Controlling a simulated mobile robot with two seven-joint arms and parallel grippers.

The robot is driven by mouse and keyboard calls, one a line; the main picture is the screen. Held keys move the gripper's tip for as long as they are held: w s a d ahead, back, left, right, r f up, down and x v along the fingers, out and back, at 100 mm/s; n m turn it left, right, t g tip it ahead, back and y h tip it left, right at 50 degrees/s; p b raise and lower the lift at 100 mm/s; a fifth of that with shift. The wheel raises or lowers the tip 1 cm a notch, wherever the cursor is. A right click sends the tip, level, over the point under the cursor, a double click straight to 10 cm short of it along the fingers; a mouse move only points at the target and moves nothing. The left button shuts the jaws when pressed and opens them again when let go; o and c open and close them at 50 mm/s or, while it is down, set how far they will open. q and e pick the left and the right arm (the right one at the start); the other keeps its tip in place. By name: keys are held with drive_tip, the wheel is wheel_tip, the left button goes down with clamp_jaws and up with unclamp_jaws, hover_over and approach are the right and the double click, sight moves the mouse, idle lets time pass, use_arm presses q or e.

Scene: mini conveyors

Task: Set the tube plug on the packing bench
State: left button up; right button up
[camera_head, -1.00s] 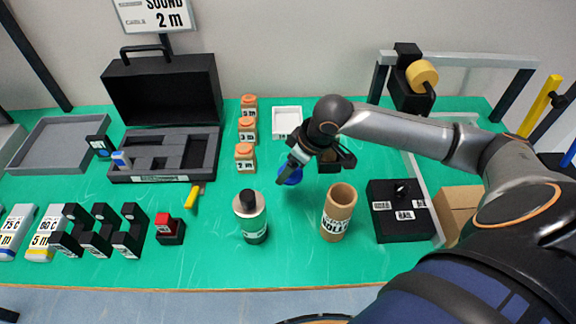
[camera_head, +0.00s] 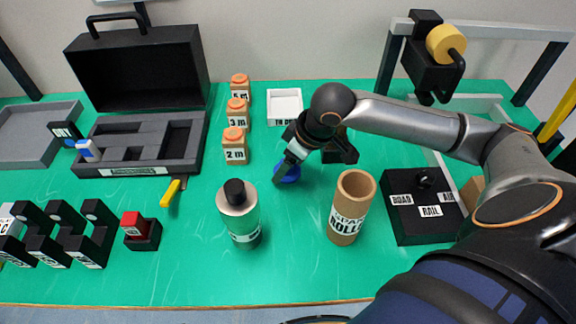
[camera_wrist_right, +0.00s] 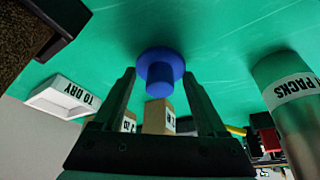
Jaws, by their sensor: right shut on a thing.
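The blue tube plug (camera_head: 289,173) is between the fingers of my right gripper (camera_head: 284,174), low over the middle of the green packing bench (camera_head: 185,265). In the right wrist view, the blue plug (camera_wrist_right: 160,69) shows a wide round flange and a narrower stub, with a gripper finger on each side. My right gripper is shut on it. I cannot tell whether the plug touches the bench top. The cardboard tube (camera_head: 352,208) stands upright and open at the top, right of and nearer than the gripper. My left gripper is not in view.
A silver bottle (camera_head: 240,215) stands in front of the gripper. Labelled wooden blocks (camera_head: 235,150) and a white tray (camera_head: 284,104) are behind it. A black box (camera_head: 425,205) stands right of the tube. An open black case (camera_head: 140,160) is at the left. Bare bench lies around the plug.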

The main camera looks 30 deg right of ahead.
idle(0.3)
drive_tip(key=o, duration=0.9)
drive_tip(key=shift+f, duration=0.15)
drive_tip(key=shift+c, duration=0.2)
drive_tip(key=o, duration=0.4)
